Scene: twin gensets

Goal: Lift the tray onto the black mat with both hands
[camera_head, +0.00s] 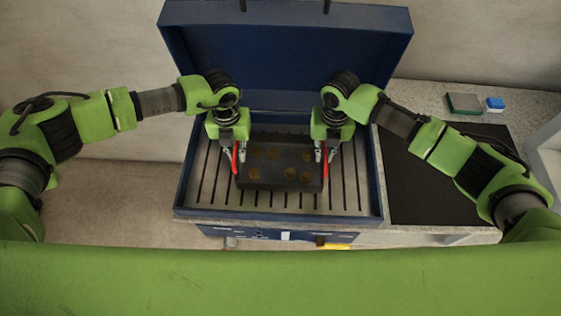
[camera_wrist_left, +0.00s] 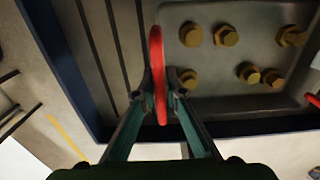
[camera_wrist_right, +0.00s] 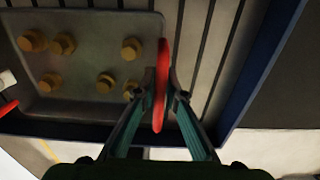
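The dark grey tray (camera_head: 282,182) holds several brass bolts and rests on the slatted floor of an open blue box. It has a red upright handle at each end. My left gripper (camera_head: 235,155) is shut on the left red handle (camera_wrist_left: 158,75), one finger on each side. My right gripper (camera_head: 327,154) is shut on the right red handle (camera_wrist_right: 161,85) in the same way. The black mat (camera_head: 435,180) lies flat on the worktop to the right of the box and is bare. The tray's underside is hidden.
The blue box (camera_head: 205,213) has raised walls around the tray, and its lid (camera_head: 290,50) stands open behind. A grey-green block (camera_head: 464,103) and a blue block (camera_head: 495,104) lie beyond the mat. A yellow item (camera_head: 337,246) shows below the box front.

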